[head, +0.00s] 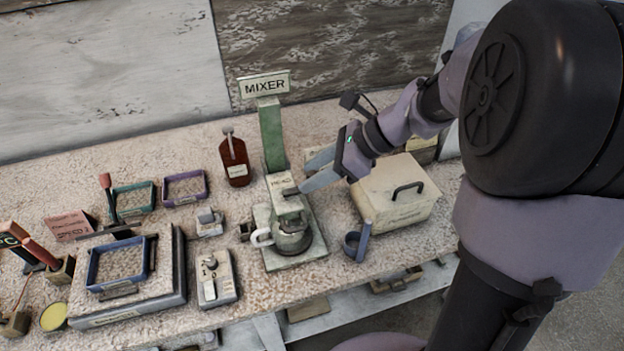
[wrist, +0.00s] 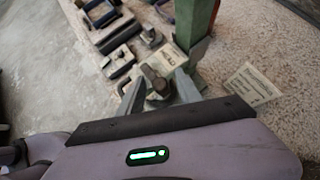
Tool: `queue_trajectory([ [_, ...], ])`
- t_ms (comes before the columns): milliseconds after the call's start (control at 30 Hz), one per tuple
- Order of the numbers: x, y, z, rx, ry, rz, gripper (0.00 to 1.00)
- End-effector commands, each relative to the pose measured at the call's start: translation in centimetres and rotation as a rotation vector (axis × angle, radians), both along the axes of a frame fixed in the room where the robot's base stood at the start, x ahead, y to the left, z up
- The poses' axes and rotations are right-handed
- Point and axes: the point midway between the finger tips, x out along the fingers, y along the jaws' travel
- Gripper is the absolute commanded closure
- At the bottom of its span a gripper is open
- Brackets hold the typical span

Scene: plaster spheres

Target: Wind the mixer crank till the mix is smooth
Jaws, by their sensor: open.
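The mixer (head: 272,140) stands on the counter, with a green column, a pale head and a "MIXER" sign (head: 264,84) on top. A grey-green pot (head: 292,236) with a pale handle sits on its base under the head. A short dark part on the head's right side (head: 290,191) may be the crank; I cannot tell for sure. My gripper (head: 306,173) is open at the right of the mixer head, its fingers pointing at it. In the wrist view, my gripper's fingers (wrist: 158,78) are spread with mixer parts beyond and between them. The mix inside the pot is hidden.
A cream lidded box (head: 397,195) with a black handle stands right of the mixer, below my wrist. A blue-grey cup-like piece (head: 357,242) is near the front edge. A brown bottle (head: 234,160) stands left of the column. Trays and a scale-like device (head: 125,290) fill the left.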

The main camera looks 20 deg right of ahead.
Motion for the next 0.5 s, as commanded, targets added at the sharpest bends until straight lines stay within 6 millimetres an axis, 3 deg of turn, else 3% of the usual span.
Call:
queue_trajectory([
  [333,0.17,0.34,-0.28,0.001,0.0,0.0,0.61],
  [500,0.16,0.34,-0.28,0.0,0.0,0.0,0.94],
])
